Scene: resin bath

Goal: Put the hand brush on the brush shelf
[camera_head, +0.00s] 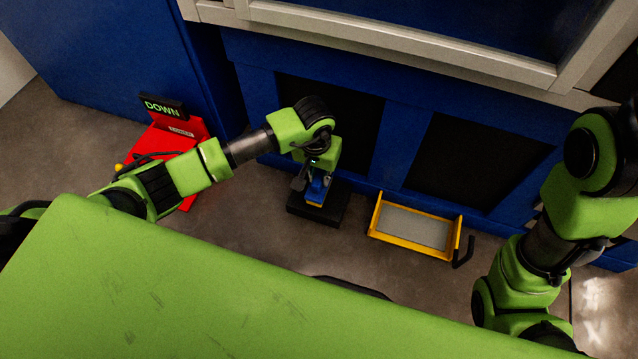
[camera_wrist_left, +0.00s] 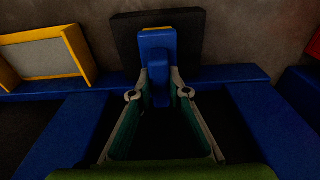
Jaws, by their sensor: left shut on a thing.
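The hand brush (camera_head: 317,192) is blue with a yellow edge along its far end. My left gripper (camera_head: 313,181) is shut on it. In the left wrist view, the fingers of the left gripper (camera_wrist_left: 160,94) close on the blue handle of the hand brush (camera_wrist_left: 157,55). The brush head is over a flat black slab (camera_head: 331,212), probably the brush shelf, low in front of the blue cabinet. The slab also shows in the left wrist view (camera_wrist_left: 190,32). I cannot tell whether brush and slab touch. My right gripper is not in view.
A yellow-framed tray (camera_head: 413,229) with a grey floor is right of the slab, a black handle (camera_head: 463,252) at its right end. A red stand (camera_head: 186,131) with a "DOWN" sign (camera_head: 162,106) is at left. The blue cabinet (camera_head: 390,150) stands behind. Bare floor shows between slab and stand.

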